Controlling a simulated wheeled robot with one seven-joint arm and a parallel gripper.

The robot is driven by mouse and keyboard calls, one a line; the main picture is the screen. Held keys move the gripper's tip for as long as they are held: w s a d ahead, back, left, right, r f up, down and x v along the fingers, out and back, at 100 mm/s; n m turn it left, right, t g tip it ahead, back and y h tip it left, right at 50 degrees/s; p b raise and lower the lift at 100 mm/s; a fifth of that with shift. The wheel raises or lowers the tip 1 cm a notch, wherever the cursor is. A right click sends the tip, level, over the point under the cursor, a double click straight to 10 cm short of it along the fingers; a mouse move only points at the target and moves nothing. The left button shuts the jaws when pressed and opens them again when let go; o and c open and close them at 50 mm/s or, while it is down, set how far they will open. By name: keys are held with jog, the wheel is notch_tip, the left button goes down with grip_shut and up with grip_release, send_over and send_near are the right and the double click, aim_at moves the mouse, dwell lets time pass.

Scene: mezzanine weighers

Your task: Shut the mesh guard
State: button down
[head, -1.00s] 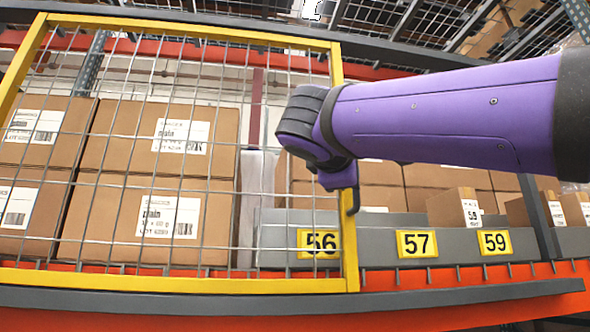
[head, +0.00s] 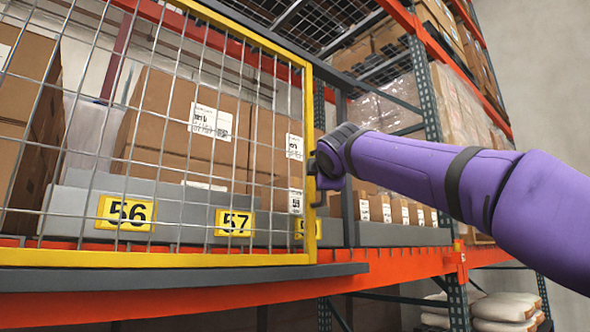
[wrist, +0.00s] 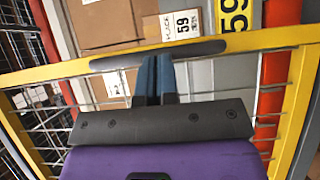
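The mesh guard (head: 312,200) is a yellow frame with grey wire mesh on the front of the rack. In the head view its right upright stands at the 59 label, a little left of a grey post (head: 347,220). A dark handle (head: 314,190) is on that upright; the wrist view also shows this handle (wrist: 110,62). My gripper (wrist: 156,60) has its blue fingers close together, side by side, with the tips at the handle's middle. The handle runs across both fingers and does not appear pinched between them. In the head view my wrist hides part of the handle.
Cartons (head: 190,130) and grey bins labelled 56 (head: 125,212) and 57 (head: 233,222) sit behind the mesh. An orange beam (head: 400,268) and a grey ledge (head: 180,280) run below. Small cartons (head: 400,212) stand uncovered right of the post.

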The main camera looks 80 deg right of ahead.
jog(key=s+d, duration=1)
jog(key=d, duration=0.4)
jog(key=shift+s, duration=0.25)
jog(key=shift+a, duration=0.1)
